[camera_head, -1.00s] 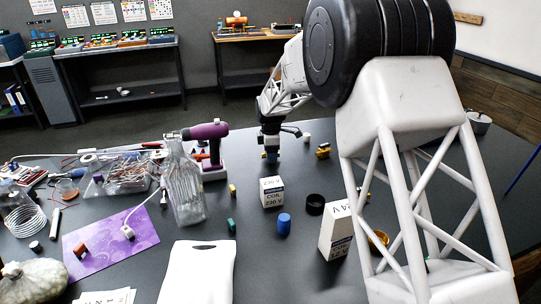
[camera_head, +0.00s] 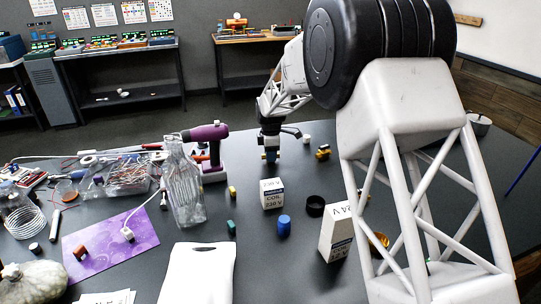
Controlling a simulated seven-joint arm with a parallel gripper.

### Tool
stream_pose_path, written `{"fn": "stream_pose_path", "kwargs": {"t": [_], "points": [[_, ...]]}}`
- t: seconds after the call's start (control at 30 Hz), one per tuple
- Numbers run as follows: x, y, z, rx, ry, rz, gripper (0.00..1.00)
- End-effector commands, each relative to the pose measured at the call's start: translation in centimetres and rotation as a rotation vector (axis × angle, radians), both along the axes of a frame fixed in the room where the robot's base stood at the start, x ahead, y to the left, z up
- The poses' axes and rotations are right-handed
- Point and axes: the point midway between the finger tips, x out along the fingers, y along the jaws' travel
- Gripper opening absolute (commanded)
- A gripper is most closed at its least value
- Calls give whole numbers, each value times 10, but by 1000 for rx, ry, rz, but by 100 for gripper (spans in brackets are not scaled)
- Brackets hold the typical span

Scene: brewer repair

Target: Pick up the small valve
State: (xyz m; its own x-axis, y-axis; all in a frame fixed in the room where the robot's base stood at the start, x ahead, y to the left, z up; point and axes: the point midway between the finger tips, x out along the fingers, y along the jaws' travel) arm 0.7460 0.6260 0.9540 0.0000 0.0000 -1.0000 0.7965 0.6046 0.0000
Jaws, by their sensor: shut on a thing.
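My gripper (camera_head: 270,157) points down at the far middle of the dark table, behind the white coil box. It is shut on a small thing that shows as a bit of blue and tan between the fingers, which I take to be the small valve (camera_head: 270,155). The fingers hide most of it. The gripper is low, at or just above the table; I cannot tell whether the thing touches the table. A small brass-coloured fitting (camera_head: 323,152) lies to the right of the gripper, and a small white piece (camera_head: 306,139) lies behind that.
A white coil box (camera_head: 272,194), a blue cylinder (camera_head: 284,226) and a black ring (camera_head: 315,206) stand in front of the gripper. A purple drill (camera_head: 207,135) and a glass bottle (camera_head: 183,185) stand to the left. A taller white box (camera_head: 337,232) is at right.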

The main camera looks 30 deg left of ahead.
Motion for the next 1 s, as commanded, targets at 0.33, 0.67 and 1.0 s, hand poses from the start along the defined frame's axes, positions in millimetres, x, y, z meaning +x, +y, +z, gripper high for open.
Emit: {"fn": "stream_pose_path", "kwargs": {"t": [0.33,0.67,1.0], "points": [[0,0,36,2,-2,0,8],[0,0,106,2,-3,0,8],[0,0,190,1,-2,0,8]]}}
